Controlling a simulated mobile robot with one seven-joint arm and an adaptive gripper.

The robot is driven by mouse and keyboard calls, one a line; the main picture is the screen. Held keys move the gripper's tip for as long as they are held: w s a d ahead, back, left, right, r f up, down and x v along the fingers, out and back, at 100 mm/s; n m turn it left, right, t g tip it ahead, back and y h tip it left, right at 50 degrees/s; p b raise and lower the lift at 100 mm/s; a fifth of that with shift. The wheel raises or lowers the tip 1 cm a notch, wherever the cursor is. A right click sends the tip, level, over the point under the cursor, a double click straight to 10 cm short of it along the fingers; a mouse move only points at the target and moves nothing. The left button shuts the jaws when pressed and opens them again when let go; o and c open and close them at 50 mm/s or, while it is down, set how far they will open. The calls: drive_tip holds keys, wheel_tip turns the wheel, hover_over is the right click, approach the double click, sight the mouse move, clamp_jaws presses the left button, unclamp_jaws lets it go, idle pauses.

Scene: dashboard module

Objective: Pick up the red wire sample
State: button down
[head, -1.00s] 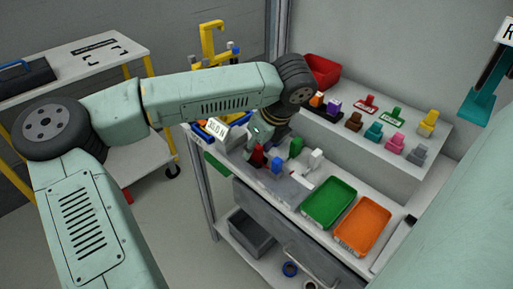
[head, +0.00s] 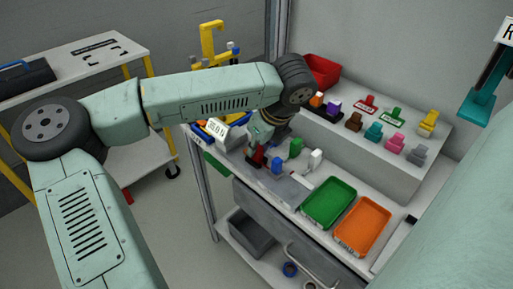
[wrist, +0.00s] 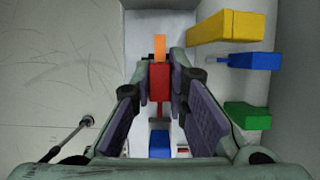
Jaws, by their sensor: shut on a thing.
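The red wire sample (wrist: 158,84) is a small upright red block, seen between the finger pads in the wrist view. My gripper (wrist: 159,76) is shut on it, with a pad on each side. In the head view the red sample (head: 257,158) shows low under my gripper, at the left part of the workbench. My wrist hides part of it. I cannot tell whether its base still touches the surface.
A blue sample (head: 277,165), a green one (head: 296,147) and a white one (head: 315,159) stand close on the right. The green tray (head: 329,204) and orange tray (head: 361,225) lie nearer the front. A raised shelf behind holds several coloured pieces and a red bin (head: 321,72).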

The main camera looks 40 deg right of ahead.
drive_tip(key=shift+r, duration=0.1)
wheel_tip(320, 180, up, 10)
drive_tip(key=b, duration=0.2)
drive_tip(key=shift+b, duration=0.35)
idle(0.6)
